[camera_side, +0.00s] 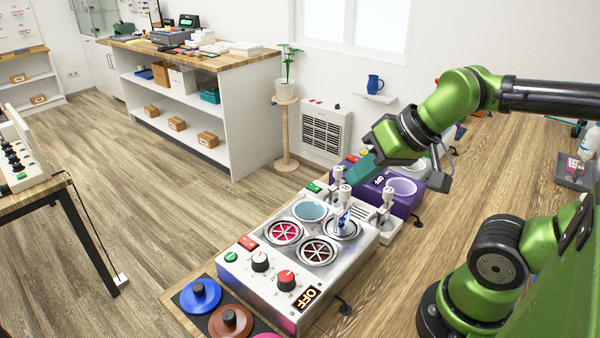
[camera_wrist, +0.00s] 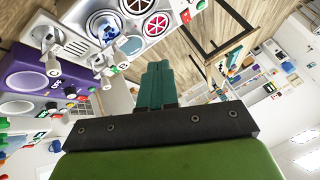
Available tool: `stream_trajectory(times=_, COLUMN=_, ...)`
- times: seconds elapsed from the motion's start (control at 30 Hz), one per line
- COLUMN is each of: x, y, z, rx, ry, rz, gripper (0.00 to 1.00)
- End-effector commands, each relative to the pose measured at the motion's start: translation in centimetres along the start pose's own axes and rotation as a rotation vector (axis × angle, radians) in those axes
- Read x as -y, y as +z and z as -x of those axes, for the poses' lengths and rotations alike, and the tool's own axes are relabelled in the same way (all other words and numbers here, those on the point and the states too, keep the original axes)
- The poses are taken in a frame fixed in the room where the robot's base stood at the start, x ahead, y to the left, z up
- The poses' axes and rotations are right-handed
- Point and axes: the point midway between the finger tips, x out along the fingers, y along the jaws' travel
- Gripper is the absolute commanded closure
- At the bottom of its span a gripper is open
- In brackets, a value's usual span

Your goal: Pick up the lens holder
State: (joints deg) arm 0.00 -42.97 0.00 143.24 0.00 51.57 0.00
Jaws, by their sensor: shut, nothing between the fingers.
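No part is clearly recognisable as the lens holder. A small blue-and-white piece (camera_side: 343,219) stands upright on one round port of the white control box (camera_side: 237,272); I cannot tell whether it is the lens holder. It also seems to show in the wrist view (camera_wrist: 106,27). The other ports hold a pale blue disc (camera_side: 310,210), a pink spoked disc (camera_side: 284,232) and a dark brown spoked disc (camera_side: 318,251). My gripper (camera_side: 358,172) has teal fingers, which lie together, empty, in the wrist view (camera_wrist: 156,84). It is above and behind the box, apart from the blue-and-white piece.
A purple device (camera_side: 403,206) stands behind the white box, with grey upright fittings (camera_side: 345,193) between them. Knobbed discs, one blue (camera_side: 200,295) and one brown (camera_side: 231,321), lie at the bench's front left. Bare wooden bench (camera_side: 440,250) shows to the right of the box.

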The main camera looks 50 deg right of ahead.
Motion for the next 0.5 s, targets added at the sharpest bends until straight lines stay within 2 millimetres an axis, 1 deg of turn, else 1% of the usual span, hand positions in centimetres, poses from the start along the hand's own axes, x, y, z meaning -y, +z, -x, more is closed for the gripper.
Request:
stream_trajectory(times=0.23, x=0.00, y=0.00, z=0.00, rx=0.000, ry=0.000, rz=0.000, gripper=1.00)
stream_trajectory(times=0.5, x=0.00, y=0.00, z=0.00, rx=0.000, ry=0.000, rz=0.000, gripper=0.59)
